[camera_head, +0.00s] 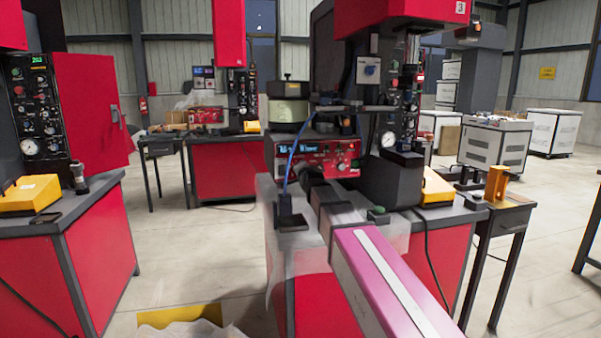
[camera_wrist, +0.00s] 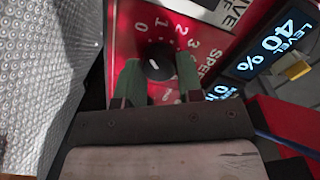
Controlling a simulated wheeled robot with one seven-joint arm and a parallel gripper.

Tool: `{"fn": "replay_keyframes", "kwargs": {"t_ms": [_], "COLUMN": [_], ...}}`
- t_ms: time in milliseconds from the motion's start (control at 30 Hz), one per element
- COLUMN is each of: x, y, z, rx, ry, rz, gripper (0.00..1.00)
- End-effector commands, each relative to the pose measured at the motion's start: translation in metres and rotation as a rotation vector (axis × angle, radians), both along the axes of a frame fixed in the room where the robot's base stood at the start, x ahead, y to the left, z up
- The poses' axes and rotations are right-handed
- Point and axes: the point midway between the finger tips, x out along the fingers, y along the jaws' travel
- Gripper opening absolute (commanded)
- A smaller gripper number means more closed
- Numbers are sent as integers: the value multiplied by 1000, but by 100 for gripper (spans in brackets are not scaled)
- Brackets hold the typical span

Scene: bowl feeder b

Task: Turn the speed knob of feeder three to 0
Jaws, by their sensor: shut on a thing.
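The speed knob (camera_wrist: 156,54) is a black round knob on the red control panel in the wrist view. White numbers 0, 1, 2 and 3 run around it, with 0 at its upper left. A small white mark shows on the knob; I cannot tell exactly which number it points to. My gripper (camera_wrist: 158,78) has its two green fingers shut on the knob, one on each side. In the head view, feeder three (camera_head: 397,12) stands ahead, and my arm reaches its red control box (camera_head: 345,150), hiding the knob there.
A lit display (camera_wrist: 272,48) beside the knob reads "LEVEL 40 %". In the head view, a blue cable (camera_head: 291,160) hangs at the control box's left. A yellow box (camera_head: 436,188) lies right of the feeder. Open floor lies to the left.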

Motion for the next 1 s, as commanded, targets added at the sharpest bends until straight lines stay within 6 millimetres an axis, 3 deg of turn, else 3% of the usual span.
{"fn": "replay_keyframes", "kwargs": {"t_ms": [633, 667, 733, 1000], "x": [-1, -1, -1, 0], "y": [1, 1, 1, 0], "z": [-1, -1, -1, -1], "rx": [-53, -53, -53, -52], "ry": [-12, -12, -12, -13], "rz": [1, 1, 1, 1], "gripper": [10, 37, 60, 60]}}
